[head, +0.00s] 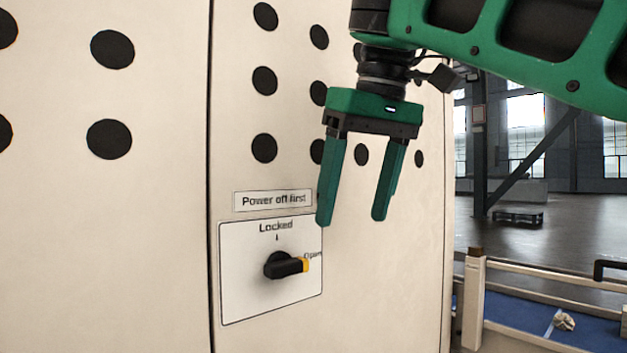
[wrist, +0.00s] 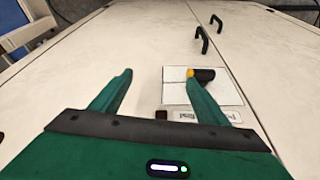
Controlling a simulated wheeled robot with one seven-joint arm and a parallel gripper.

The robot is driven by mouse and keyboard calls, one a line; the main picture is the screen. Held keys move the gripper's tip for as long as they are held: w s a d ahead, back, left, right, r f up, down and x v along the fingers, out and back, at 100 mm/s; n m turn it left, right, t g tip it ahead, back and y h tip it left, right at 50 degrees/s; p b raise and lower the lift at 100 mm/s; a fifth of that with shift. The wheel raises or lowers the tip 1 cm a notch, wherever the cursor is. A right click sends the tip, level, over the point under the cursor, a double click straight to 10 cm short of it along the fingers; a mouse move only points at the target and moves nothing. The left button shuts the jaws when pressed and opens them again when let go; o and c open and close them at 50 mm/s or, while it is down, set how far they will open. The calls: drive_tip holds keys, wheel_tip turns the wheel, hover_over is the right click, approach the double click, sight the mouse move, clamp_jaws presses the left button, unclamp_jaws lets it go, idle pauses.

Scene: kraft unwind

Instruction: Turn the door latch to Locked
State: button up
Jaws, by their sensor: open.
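The door latch (head: 287,265) is a black rotary knob with a yellow tip on a white plate (head: 240,290). "Locked" is printed at the top of the plate and "Open" at the right. The knob's yellow tip points right, at "Open". In the wrist view the latch (wrist: 204,75) shows just beyond one finger, which partly covers its plate. My gripper (head: 352,220) hangs with its fingers pointing down, open and empty. In the head view it is above and to the right of the latch, apart from it.
A "Power off first" label (head: 273,200) sits above the plate on the cream cabinet with black round holes. Two black handles (wrist: 202,40) stick out of the cabinet face in the wrist view. A railing (head: 540,297) stands at the right.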

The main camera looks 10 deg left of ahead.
drive_tip(key=n+y, duration=0.1)
drive_tip(key=n, duration=0.1)
approach(286, 260)
drive_tip(key=shift+w+d+x, duration=0.15)
drive_tip(key=shift+x, duration=1.3)
drive_tip(key=shift+w+d+x, duration=0.1)
drive_tip(key=shift+d+x, duration=0.05)
drive_tip(key=shift+x, duration=1.3)
drive_tip(key=shift+f, duration=0.15)
drive_tip(key=shift+s+a+f, duration=0.1)
drive_tip(key=shift+f, duration=0.15)
drive_tip(key=shift+a+f, duration=0.35)
drive_tip(key=shift+f, duration=0.05)
drive_tip(key=shift+a+f, duration=0.25)
drive_tip(key=shift+f, duration=0.2)
drive_tip(key=shift+c, duration=0.6)
